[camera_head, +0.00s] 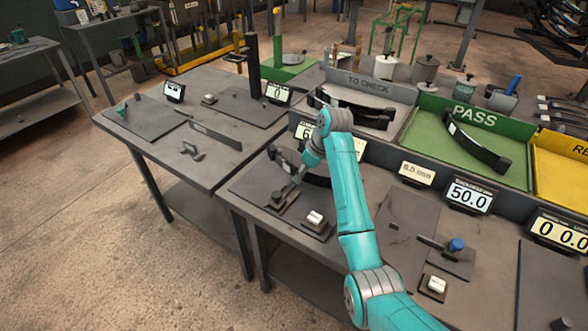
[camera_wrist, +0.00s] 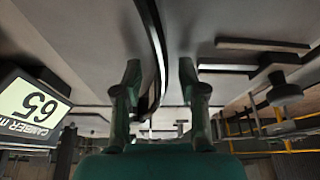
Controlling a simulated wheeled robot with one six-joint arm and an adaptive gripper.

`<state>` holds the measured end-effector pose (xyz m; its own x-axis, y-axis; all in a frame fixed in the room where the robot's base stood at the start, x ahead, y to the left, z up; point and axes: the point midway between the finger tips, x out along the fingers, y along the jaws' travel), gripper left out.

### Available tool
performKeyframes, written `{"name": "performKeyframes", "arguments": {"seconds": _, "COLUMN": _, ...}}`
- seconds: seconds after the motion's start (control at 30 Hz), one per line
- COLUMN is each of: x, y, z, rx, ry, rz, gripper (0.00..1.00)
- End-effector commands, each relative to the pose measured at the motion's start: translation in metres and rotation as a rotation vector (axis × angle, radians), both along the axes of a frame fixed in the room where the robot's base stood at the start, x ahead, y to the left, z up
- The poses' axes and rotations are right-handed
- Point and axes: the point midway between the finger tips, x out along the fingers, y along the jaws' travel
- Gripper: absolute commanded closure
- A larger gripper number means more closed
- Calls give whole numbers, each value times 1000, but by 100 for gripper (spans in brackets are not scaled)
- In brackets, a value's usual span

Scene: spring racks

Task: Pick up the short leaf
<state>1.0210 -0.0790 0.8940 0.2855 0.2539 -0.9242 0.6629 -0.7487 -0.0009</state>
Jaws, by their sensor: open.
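My gripper (camera_wrist: 160,74) is open, with its two fingers apart in the wrist view. A dark curved leaf (camera_wrist: 157,30) runs between the fingers, nearer the left one, and I see no grip on it. In the head view my gripper (camera_head: 292,186) is low over the front bench, beside a dark curved leaf (camera_head: 318,180) partly hidden by my arm. Other dark leaves (camera_head: 352,108) lie in the grey TO CHECK tray (camera_head: 400,94), and one leaf (camera_head: 476,145) lies in the green PASS tray (camera_head: 425,150). I cannot tell by label which is the short leaf.
A camber display (camera_wrist: 38,104) reading 65 stands close at the left in the wrist view. A white button box (camera_head: 315,219) sits in front of the gauge plate. A display reading 50.0 (camera_head: 470,195) and a yellow tray (camera_head: 562,165) stand at right.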

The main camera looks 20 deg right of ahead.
Motion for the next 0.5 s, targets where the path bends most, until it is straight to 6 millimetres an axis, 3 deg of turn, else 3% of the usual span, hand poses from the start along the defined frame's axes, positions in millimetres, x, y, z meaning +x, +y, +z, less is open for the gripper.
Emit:
{"name": "performKeyframes", "arguments": {"seconds": 0.23, "x": -1, "y": -2, "z": -3, "rx": 0, "ry": -1, "rz": 0, "gripper": 59}}
{"name": "performKeyframes", "arguments": {"seconds": 0.4, "x": -1, "y": -2, "z": -3, "rx": -1, "ry": -1, "rz": 0, "gripper": 99}}
{"name": "performKeyframes", "arguments": {"seconds": 0.5, "x": -1, "y": -1, "z": -2, "rx": -1, "ry": -1, "rz": 0, "gripper": 100}}
